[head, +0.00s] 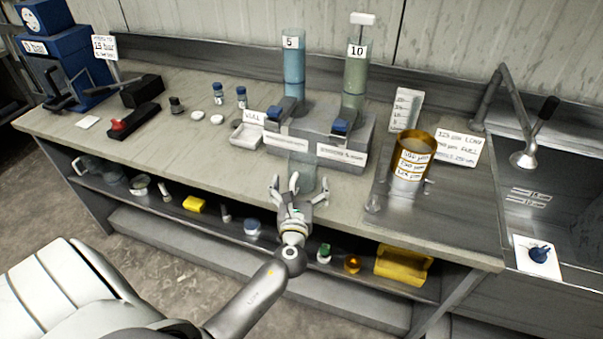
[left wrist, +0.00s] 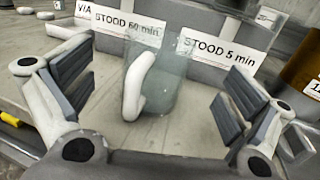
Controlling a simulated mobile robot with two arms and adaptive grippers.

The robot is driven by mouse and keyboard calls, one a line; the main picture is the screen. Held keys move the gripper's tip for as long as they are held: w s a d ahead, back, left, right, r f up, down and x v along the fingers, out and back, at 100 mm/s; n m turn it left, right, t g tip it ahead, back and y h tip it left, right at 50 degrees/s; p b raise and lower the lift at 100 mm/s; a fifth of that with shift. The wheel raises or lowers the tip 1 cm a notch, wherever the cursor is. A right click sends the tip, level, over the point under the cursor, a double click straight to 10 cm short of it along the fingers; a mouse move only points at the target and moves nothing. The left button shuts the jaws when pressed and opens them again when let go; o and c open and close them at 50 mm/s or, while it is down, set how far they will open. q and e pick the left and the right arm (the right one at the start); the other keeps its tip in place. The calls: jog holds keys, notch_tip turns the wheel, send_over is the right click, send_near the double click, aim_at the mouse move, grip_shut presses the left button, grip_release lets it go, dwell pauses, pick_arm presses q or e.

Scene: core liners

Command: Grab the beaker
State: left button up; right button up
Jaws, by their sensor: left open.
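The beaker (head: 303,174) is a clear, faintly greenish glass vessel. It stands upright on the bench in front of the grey stand. In the left wrist view the beaker (left wrist: 170,88) shows between my fingers, with a pale curved piece like a handle on its near side. My left gripper (head: 298,192) is open, its fingers spread to either side of the beaker's near side. In the left wrist view the dark pads of my left gripper (left wrist: 158,90) look apart from the glass. My right gripper is not in view.
The grey stand (head: 317,128) behind holds a blue cylinder (head: 294,70) and a green cylinder (head: 354,78). An amber container (head: 412,155) stands to the right, near the sink (head: 535,190). A small white tray (head: 247,135) lies left. The bench front edge is near my wrist.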

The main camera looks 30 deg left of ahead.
aim_at(301, 176)
pick_arm(q)
jog(key=shift+p+x, duration=0.5)
jog(key=shift+x, duration=2.35)
jog(key=shift+f, duration=0.15)
jog(key=c, duration=0.9)
jog(key=shift+c, duration=0.2)
